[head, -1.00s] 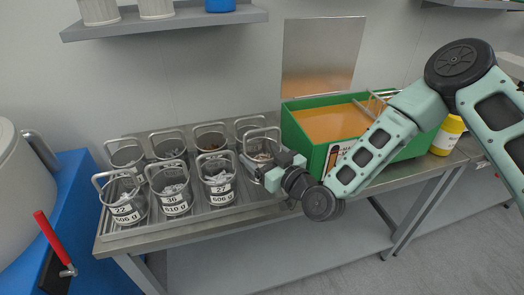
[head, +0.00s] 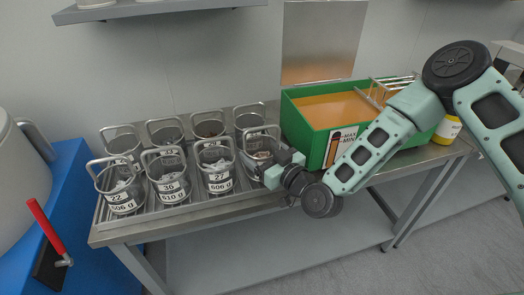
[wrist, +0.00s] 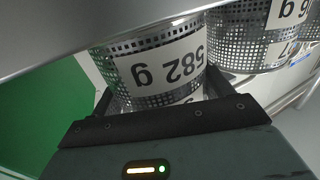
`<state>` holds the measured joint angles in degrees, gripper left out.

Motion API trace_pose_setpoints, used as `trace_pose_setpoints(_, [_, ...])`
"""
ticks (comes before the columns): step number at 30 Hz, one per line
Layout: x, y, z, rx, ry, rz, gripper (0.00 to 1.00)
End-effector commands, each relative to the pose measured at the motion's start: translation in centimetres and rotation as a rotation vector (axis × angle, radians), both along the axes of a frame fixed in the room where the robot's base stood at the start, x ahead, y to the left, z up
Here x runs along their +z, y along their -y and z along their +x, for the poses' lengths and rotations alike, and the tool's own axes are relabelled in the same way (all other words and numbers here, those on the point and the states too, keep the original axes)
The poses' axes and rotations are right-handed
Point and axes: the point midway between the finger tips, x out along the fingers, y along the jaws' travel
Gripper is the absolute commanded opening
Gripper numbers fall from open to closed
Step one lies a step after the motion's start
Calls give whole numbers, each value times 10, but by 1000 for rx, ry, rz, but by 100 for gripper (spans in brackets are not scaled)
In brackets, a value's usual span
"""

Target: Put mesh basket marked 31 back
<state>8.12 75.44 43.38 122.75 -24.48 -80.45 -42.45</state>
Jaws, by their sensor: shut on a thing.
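My gripper (head: 278,172) is shut on a mesh basket (head: 256,147) at the right end of the front row on the drain rack. In the wrist view the gripper's fingers (wrist: 162,98) sit either side of this basket (wrist: 150,72), whose label reads 582 g upside down. Its number is mostly hidden by the gripper, so I cannot read 31. The basket looks upright; I cannot tell whether it rests on the rack. Its neighbour on the left is the basket marked 27, 606 g (head: 214,165).
Baskets marked 22 (head: 122,190) and 36 (head: 168,178) stand further left, with a back row of several baskets behind. A green tank (head: 312,130) of orange liquid stands close to my gripper's right. A blue stand with a red lever (head: 48,232) is at far left.

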Motion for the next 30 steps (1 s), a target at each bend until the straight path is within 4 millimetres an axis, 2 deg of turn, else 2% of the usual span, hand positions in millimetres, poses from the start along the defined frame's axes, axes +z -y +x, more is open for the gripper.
trace_pose_setpoints(30, [-25, 0, 0, 0, -8, -5, 30])
